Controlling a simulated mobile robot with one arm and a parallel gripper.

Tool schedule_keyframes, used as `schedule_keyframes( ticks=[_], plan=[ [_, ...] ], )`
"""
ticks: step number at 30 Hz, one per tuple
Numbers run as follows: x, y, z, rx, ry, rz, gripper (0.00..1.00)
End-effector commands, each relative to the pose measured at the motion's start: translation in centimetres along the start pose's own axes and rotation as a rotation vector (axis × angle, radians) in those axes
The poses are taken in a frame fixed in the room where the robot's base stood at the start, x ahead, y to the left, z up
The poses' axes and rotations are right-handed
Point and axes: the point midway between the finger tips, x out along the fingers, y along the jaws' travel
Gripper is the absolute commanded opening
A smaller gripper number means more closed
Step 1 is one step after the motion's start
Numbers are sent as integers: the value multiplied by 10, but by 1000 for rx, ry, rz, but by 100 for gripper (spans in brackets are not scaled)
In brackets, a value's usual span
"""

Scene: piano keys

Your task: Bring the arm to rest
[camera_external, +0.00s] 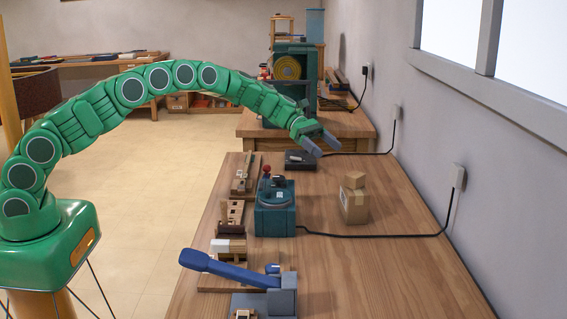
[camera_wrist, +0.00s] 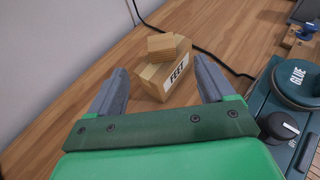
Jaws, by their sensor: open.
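My green arm arches from its base at the left over the workbench in the external view. My gripper (camera_external: 322,143) hangs in the air above the bench, open and empty, with its grey fingers pointing down and to the right. In the wrist view my gripper (camera_wrist: 160,92) shows its two grey fingers spread apart. Between and beyond them stands a cardboard box (camera_wrist: 172,80) with a printed label that seems to read "FEET", with a wooden block (camera_wrist: 168,46) on top. The same box (camera_external: 354,205) stands on the bench in the external view, below and to the right of my gripper.
A teal glue machine (camera_external: 275,215) stands on the workbench (camera_external: 370,270), its cable running to the wall. Wooden parts (camera_external: 231,213) line the bench's left edge. A blue-handled press (camera_external: 235,270) is nearer the camera. A second bench with a green machine (camera_external: 292,75) stands behind.

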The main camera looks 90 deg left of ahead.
Motion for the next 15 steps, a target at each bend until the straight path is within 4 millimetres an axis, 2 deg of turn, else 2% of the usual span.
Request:
schedule_keyframes(
  ticks=[4, 7, 15],
  plan=[
    [2, -4, 5, 10, 2, -8, 82],
    [9, -17, 17, 42, 10, -32, 82],
    [34, -84, 70, 203, 52, -149, 82]
  ],
)
